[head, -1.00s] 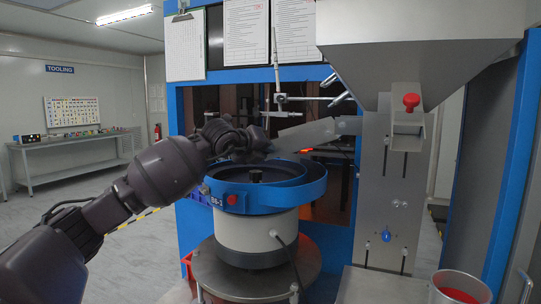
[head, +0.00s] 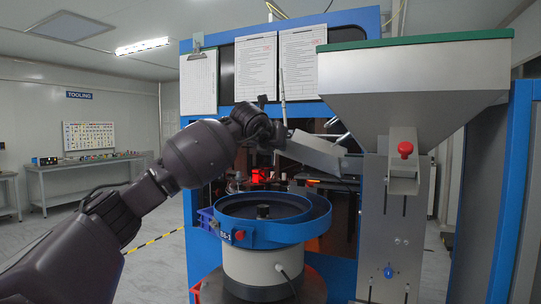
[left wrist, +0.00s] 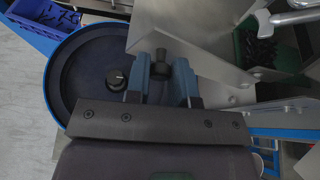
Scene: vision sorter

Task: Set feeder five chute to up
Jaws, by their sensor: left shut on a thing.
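The grey metal chute (head: 318,152) slopes in the head view, its left end raised above its right end by the hopper column. It stands over the blue feeder bowl (head: 235,238). My left gripper (head: 279,138) is at the chute's raised left end. In the left wrist view, the fingers of my left gripper (left wrist: 163,84) are shut around a dark knob (left wrist: 161,66) beside the chute's metal wall (left wrist: 190,62). The bowl's interior (left wrist: 90,70) lies below it. My right gripper is out of view.
A hopper (head: 415,85) and its red-knobbed gate (head: 405,150) stand right of the chute. A blue cabinet post (head: 512,200) is farther right. A blue bin (left wrist: 48,12) sits beside the bowl. Open floor lies to the left.

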